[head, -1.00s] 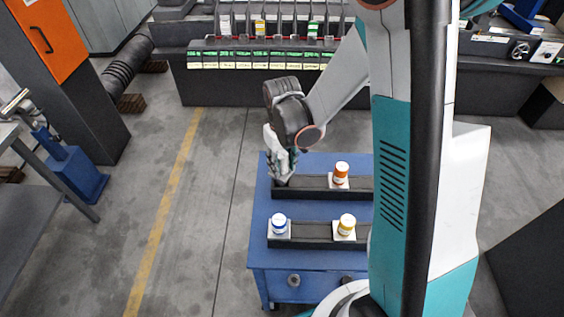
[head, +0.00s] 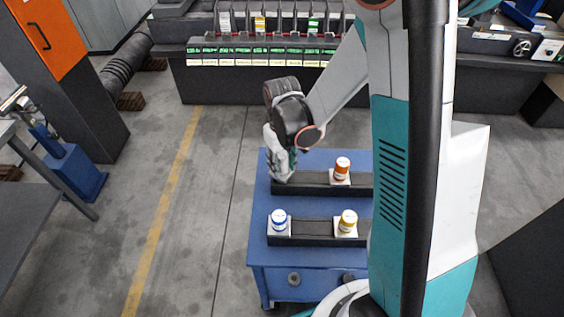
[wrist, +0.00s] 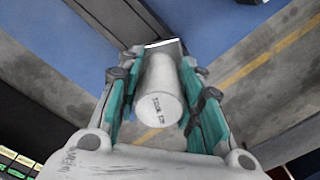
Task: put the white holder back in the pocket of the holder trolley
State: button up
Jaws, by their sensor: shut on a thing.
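My gripper (head: 281,173) is at the left end of the back black rack (head: 308,189) on the blue holder trolley (head: 312,208). In the wrist view its teal-padded fingers are shut on the white holder (wrist: 160,95), a white cylinder with small dark lettering on its end. The holder lies between both fingers, with a thin plate edge at its far end. In the head view the gripper hides the holder. I cannot tell whether the holder touches the rack or sits in a pocket.
An orange-red holder (head: 342,168) stands in the back rack. A blue-and-white holder (head: 279,221) and a yellow holder (head: 348,221) stand in the front rack (head: 312,233). My arm covers the trolley's right side. Open floor (head: 215,210) lies left of the trolley.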

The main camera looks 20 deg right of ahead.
jog(key=shift+f+b, duration=0.9)
jog(key=shift+f, duration=0.05)
jog(key=o, duration=1.3)
notch_tip(320, 180, up, 12)
